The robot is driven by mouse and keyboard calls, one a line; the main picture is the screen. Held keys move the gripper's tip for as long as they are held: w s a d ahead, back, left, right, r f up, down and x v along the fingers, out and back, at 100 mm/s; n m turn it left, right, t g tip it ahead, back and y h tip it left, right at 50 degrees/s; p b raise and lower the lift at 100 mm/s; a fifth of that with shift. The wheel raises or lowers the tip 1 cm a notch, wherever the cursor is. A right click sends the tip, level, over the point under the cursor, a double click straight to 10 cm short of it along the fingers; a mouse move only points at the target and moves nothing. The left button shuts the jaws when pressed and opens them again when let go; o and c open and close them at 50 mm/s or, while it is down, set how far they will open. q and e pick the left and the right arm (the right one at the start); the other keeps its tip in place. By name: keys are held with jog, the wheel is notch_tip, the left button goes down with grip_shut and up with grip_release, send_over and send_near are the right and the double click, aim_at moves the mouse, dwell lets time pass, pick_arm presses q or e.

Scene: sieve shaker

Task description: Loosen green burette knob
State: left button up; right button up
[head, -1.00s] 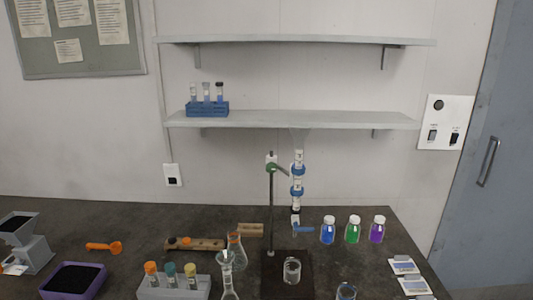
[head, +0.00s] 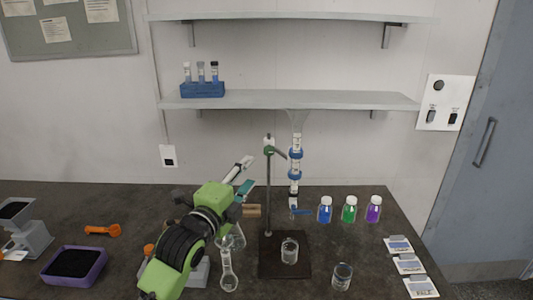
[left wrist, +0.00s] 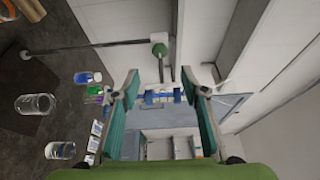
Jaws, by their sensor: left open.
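The green knob (head: 268,150) sits on the clamp near the top of the burette stand's rod (head: 268,195); it also shows in the left wrist view (left wrist: 159,49), just beyond the fingertips. The burette (head: 295,165) hangs upright to the right of the rod, with blue clips and a blue stopcock (head: 302,212). My left gripper (head: 246,174) is open and empty, left of the rod and slightly lower than the knob in the head view. Its two teal-padded fingers (left wrist: 160,77) show in the left wrist view, apart from the knob. My right gripper is out of view.
A flask (head: 229,270) stands below my left arm. Beakers (head: 289,251) (head: 342,276) and blue, green and purple bottles (head: 349,210) stand on the right. A shelf (head: 300,99) juts out above the stand. A purple tray (head: 102,263) lies at the left.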

aim_at(268, 153)
pick_arm(q)
jog(key=p+x, duration=0.3)
jog(key=x, duration=0.8)
jog(key=shift+w+r+p, duration=0.1)
jog(key=shift+p, duration=0.2)
jog(key=shift+x, duration=0.8)
jog(key=c, duration=1.1)
jog(key=shift+f, duration=0.2)
